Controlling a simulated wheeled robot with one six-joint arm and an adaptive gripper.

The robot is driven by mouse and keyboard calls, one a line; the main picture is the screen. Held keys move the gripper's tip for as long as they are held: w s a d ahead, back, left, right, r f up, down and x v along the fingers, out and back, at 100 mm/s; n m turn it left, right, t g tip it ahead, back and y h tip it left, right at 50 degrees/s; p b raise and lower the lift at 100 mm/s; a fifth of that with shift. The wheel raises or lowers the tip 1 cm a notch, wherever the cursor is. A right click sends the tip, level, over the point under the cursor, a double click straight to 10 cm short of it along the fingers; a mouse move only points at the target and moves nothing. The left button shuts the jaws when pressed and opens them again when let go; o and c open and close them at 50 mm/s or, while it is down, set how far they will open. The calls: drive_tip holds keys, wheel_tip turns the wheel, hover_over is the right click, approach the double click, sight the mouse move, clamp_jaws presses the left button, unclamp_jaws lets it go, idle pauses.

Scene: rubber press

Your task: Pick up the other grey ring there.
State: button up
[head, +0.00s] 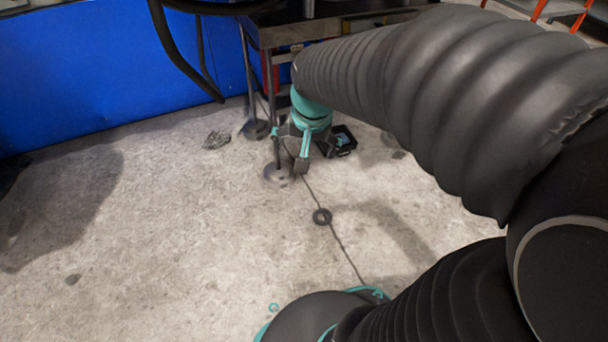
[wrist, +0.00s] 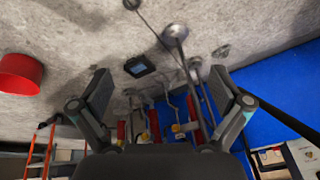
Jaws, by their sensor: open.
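A dark grey ring (head: 322,216) lies flat on the concrete floor, on a dark line, in the middle of the head view. A small dark round thing (wrist: 132,4), probably this ring, is cut by the top edge of the wrist view. No second ring can be made out clearly. My gripper (head: 289,158) is beyond the ring in the head view, near a table leg's round foot, and apart from the ring. In the wrist view its two fingers (wrist: 160,90) are spread wide with nothing between them.
A metal table (head: 262,35) with round-footed legs stands close to my gripper. A black box (head: 342,141) with blue contents lies beside it. A crumpled grey thing (head: 216,139) lies left. A red bucket (wrist: 20,74) stands at the wrist view's left. Floor around the ring is clear.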

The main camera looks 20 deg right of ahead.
drive_tip(key=w+d+f+m+g+p, duration=0.1)
drive_tip(key=w+d+f+m, duration=0.3)
drive_tip(key=w+f, duration=0.45)
drive_tip(key=m+g+p, duration=0.3)
drive_tip(key=m, duration=0.6)
hover_over(322, 218)
wheel_tip(322, 218, down, 28)
drive_tip(key=f, duration=0.4)
drive_tip(key=f+b, duration=0.1)
drive_tip(key=f, duration=0.3)
drive_tip(key=shift+d+f, duration=0.2)
drive_tip(key=shift+f, duration=0.15)
drive_tip(key=shift+a+f+b, duration=0.15)
drive_tip(key=shift+f+b, duration=0.5)
drive_tip(key=shift+f, duration=2.3)
drive_tip(key=c, duration=1)
